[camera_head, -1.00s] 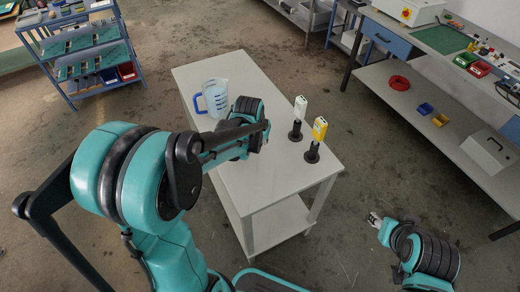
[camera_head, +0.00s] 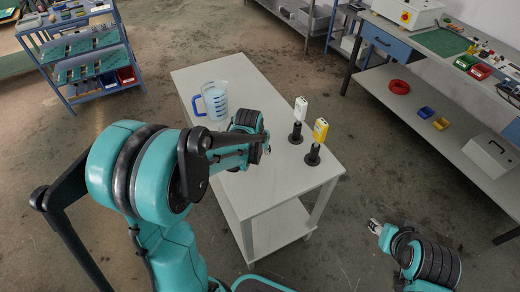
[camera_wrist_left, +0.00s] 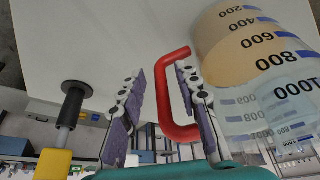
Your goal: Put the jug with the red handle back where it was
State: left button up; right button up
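In the left wrist view the clear jug with the red handle (camera_wrist_left: 258,50) is at the right, with black measuring marks, blue bars and a tan part. Its red handle (camera_wrist_left: 163,95) is between the fingers of my left gripper (camera_wrist_left: 160,72). The right-hand finger appears inside the handle loop; a gap separates the handle from the left-hand finger. I cannot make out this jug in the head view, where my left gripper (camera_head: 263,147) is low over the table. My right gripper (camera_head: 375,227) is off the table at lower right, too small to judge.
A clear jug with a blue handle (camera_head: 215,101) stands on the white table (camera_head: 270,185). A white device (camera_head: 300,108) and a yellow device (camera_head: 320,130) stand on black holders near the right edge. A blue shelf cart (camera_head: 85,75) and a workbench (camera_head: 400,75) stand farther off.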

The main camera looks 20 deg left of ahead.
pick_arm(q)
jog(key=shift+s+r, duration=0.1)
jog(key=shift+r, duration=0.25)
jog(key=p+v, duration=0.5)
jog(key=v, duration=0.6)
jog(key=s+d+r+t, duration=0.1)
jog(key=s+d+r, duration=0.1)
jog(key=s, duration=0.5)
jog(key=s+d+r+m+t, duration=0.1)
jog(key=s+d+r, duration=0.1)
jog(key=s, duration=0.5)
jog(key=shift+s+d+r+t, duration=0.2)
jog(key=shift+d+t, duration=0.1)
jog(key=shift+d, duration=0.4)
